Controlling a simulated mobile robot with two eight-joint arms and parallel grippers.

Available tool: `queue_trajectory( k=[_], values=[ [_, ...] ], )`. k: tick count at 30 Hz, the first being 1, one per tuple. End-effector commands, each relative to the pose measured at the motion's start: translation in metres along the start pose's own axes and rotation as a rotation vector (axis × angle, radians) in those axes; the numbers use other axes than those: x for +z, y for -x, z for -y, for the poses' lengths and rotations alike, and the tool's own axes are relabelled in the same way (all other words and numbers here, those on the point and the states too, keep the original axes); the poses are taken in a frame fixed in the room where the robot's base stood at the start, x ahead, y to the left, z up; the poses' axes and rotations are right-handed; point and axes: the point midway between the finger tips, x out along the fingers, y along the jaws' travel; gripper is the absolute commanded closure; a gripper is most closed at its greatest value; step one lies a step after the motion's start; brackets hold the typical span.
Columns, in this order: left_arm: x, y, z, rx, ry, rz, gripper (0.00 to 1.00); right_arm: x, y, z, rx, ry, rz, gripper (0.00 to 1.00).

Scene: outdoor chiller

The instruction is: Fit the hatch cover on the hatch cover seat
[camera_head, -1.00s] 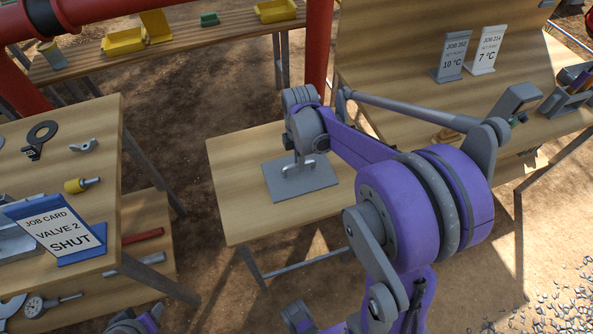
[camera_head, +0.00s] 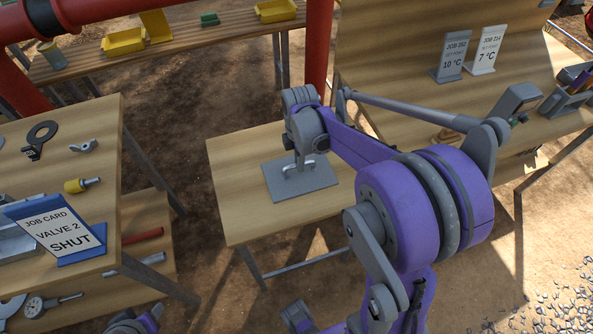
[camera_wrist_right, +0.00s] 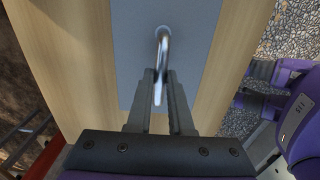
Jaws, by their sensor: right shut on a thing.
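The hatch cover is a flat grey plate (camera_head: 318,183) with a bent metal handle on top; it is over the small wooden table (camera_head: 232,165), and I cannot tell whether it touches the tabletop. My right gripper (camera_head: 298,163) points down at it from above. In the right wrist view, the fingers (camera_wrist_right: 160,88) are shut on the shiny handle (camera_wrist_right: 163,48), with the grey plate (camera_wrist_right: 130,45) beneath. I cannot make out a hatch cover seat. My left gripper is not in view.
At left, a workbench (camera_head: 103,130) carries a job card stand (camera_head: 62,232), a yellow-handled tool (camera_head: 80,185) and other parts. A shelf behind holds yellow bins (camera_head: 124,41). At right, a bench (camera_head: 400,60) holds two sign cards (camera_head: 453,58). Bare tabletop shows around the plate.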

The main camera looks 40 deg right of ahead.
Motion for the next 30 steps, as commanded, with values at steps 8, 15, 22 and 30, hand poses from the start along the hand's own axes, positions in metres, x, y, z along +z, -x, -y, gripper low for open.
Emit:
queue_trajectory(
  k=[8,15,22,30],
  values=[
    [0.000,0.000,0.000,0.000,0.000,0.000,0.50,0.000,0.000,0.000,0.000,0.000,0.000,1.00],
    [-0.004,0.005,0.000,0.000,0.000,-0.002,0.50,0.000,0.008,0.000,0.000,0.000,0.000,1.00],
    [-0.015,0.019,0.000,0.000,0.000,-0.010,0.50,0.000,0.031,-0.001,0.001,0.000,-0.001,1.00],
    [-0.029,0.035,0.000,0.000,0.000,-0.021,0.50,0.000,0.058,-0.001,0.001,0.000,-0.001,1.00]
  ],
)
